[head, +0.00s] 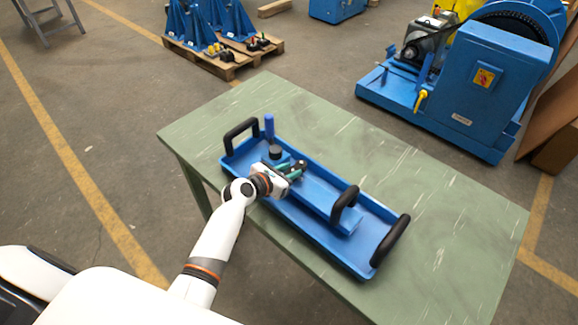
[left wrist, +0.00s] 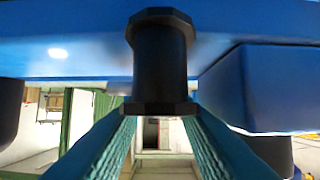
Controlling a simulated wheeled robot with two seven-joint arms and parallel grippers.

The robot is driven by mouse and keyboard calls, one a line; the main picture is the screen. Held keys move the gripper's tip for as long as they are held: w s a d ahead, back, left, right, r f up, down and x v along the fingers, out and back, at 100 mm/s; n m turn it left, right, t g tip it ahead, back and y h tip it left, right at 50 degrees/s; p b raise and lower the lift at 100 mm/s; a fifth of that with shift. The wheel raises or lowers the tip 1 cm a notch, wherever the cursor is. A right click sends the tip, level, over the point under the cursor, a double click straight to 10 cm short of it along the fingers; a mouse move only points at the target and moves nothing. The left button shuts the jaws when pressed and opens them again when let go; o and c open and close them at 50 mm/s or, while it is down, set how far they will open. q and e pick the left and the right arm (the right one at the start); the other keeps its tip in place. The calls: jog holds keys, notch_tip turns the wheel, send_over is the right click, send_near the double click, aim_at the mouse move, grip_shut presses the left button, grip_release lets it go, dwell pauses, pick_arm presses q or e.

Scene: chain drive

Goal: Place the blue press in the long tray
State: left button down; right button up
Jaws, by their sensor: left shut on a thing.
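The long tray (head: 377,212) is blue, with a black handle at each end, and lies on the green table. The blue press (head: 318,194) is a long blue body with a black arched handle at its right end and a blue post at the far left. It lies lengthwise within the tray's outline; I cannot tell whether it rests on the floor of the tray. My right gripper is not in view.
The green table (head: 440,205) is clear around the tray. A big blue machine (head: 490,85) stands on the floor behind the table at the right. A wooden pallet (head: 215,62) with blue stands is behind at the left.

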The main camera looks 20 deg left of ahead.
pick_arm(q)
jog(key=shift+w+a+f, duration=0.1)
jog(key=shift+w+f, duration=0.1)
jog(key=shift+f, duration=0.75)
jog(key=c, duration=1.1)
grip_release()
jog(key=shift+s+f, duration=0.25)
jog(key=shift+o, duration=0.2)
jog(key=shift+r, duration=0.1)
jog(key=shift+s+r, duration=0.1)
jog(key=shift+s, duration=0.05)
jog(key=v, duration=1.1)
jog(key=shift+s, duration=0.3)
jog(key=shift+a+r, duration=0.1)
jog(key=shift+r, duration=0.05)
